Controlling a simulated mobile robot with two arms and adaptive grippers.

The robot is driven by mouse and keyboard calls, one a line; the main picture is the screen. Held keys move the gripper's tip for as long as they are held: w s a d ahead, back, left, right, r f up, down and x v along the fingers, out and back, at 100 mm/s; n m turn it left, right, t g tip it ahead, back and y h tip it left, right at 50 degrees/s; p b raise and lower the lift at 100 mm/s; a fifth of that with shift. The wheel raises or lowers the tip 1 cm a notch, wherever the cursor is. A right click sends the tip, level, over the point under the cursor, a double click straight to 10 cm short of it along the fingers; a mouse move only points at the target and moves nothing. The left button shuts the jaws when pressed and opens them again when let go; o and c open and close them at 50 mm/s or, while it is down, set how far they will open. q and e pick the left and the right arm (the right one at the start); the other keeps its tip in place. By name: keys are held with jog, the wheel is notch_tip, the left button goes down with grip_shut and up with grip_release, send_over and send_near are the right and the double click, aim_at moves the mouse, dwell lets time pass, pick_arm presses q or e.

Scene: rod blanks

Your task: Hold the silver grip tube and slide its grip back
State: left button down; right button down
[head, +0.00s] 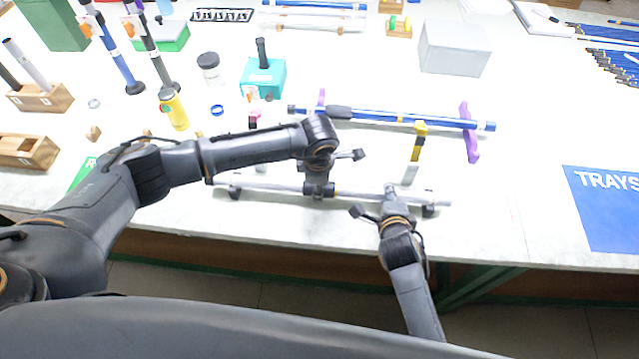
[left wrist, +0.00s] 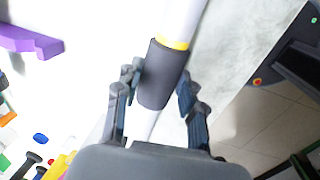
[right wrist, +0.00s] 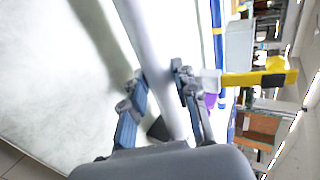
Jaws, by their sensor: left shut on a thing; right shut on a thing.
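The silver grip tube (head: 357,194) lies left to right near the table's front edge, on two small dark rests. Its dark grip (left wrist: 160,72), with a yellow ring at one end, shows in the left wrist view. My left gripper (head: 319,188) is shut on the grip, one finger on each side. My right gripper (head: 391,195) is shut on the bare silver tube to the right of the grip; the right wrist view shows the tube (right wrist: 150,45) running between its fingers. My left arm and hand hide part of the grip in the head view.
Behind, a blue tube (head: 390,117) lies on purple rests (head: 471,132). A yellow-topped upright piece (head: 418,141) stands close behind my right gripper. A yellow bottle (head: 173,109) and a teal box (head: 263,77) stand at the back left. The table right of the tube is clear up to the blue trays mat (head: 606,215).

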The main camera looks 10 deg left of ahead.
aim_at(262, 181)
pick_arm(q)
jog(key=a, duration=0.9)
jog(key=s+a, duration=0.1)
jog(key=a, duration=0.3)
jog(key=shift+a, duration=0.3)
jog(key=shift+s+a, duration=0.1)
jog(key=shift+a, duration=0.4)
pick_arm(e)
jog(key=shift+d+f, duration=0.1)
pick_arm(q)
jog(key=c, duration=0.8)
grip_release()
jog(key=shift+d, duration=0.1)
jog(key=shift+r, duration=0.2)
jog(key=r, duration=0.3)
jog(key=s+r, duration=0.1)
jog(key=r, duration=0.7)
jog(key=shift+s+r, duration=0.25)
jog(key=shift+s, duration=0.05)
